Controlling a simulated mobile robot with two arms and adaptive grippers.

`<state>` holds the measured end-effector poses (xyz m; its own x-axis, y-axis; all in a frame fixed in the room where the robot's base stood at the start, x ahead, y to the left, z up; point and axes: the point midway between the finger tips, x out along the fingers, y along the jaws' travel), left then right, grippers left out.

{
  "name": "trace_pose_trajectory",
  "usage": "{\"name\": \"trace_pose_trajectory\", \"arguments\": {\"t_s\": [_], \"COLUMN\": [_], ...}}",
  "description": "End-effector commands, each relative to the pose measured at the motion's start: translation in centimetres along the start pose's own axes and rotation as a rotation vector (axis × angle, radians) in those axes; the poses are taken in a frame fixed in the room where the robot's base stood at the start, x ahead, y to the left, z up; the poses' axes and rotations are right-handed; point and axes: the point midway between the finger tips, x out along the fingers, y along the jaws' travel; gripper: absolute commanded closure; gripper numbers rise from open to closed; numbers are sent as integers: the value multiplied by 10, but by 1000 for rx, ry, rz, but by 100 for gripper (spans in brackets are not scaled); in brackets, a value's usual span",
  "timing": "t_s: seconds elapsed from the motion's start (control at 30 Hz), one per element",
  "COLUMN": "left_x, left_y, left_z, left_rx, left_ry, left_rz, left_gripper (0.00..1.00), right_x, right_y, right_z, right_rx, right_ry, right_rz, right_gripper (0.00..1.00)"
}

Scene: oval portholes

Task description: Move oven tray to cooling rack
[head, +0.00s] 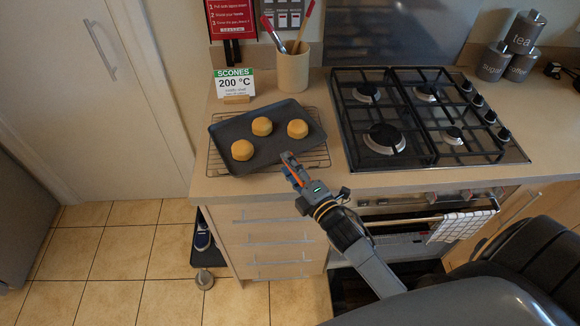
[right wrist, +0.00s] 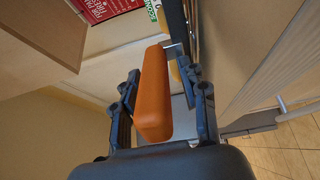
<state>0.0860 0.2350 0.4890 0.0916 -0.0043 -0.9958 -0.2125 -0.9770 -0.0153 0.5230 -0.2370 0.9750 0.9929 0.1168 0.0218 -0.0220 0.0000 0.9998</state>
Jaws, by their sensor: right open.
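The dark oven tray (head: 270,150) holds three round golden scones and lies on the wire cooling rack (head: 318,158) on the counter. The tray sits turned at an angle to the rack, whose wires show at its left, front and right. My right gripper (head: 289,160) is at the tray's front edge, with an orange handle between its fingers. In the right wrist view, the open fingers stand on either side of the orange handle (right wrist: 154,95), which has a small metal piece at its far end, by a dark edge. My left gripper is not in view.
A black gas hob (head: 425,115) is right of the rack. Behind the tray stand a scones card (head: 233,85) and a utensil pot (head: 293,72). A checked towel (head: 462,225) hangs on a bar at the oven front.

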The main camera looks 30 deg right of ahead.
Motion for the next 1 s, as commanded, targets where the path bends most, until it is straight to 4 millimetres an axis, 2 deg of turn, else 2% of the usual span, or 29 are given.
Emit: {"name": "trace_pose_trajectory", "arguments": {"t_s": [0.13, 0.23, 0.5, 0.7, 0.83, 1.0], "left_x": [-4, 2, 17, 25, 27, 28], "left_y": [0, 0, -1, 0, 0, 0], "left_z": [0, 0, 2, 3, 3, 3], "left_rx": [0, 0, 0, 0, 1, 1], "left_ry": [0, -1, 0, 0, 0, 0], "left_rz": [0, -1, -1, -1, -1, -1], "left_gripper": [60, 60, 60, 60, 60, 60], "right_x": [0, -12, -70, -104, -116, -120], "right_y": [5, 0, -2, 0, 2, 3], "right_z": [0, 0, 0, 0, 0, 0], "right_rx": [-1, 0, 0, 1, 0, 0], "right_ry": [0, 0, 0, -1, 0, 0], "right_rz": [0, -3, -4, -3, -1, 0], "right_gripper": [57, 57, 57, 57, 57, 57]}}
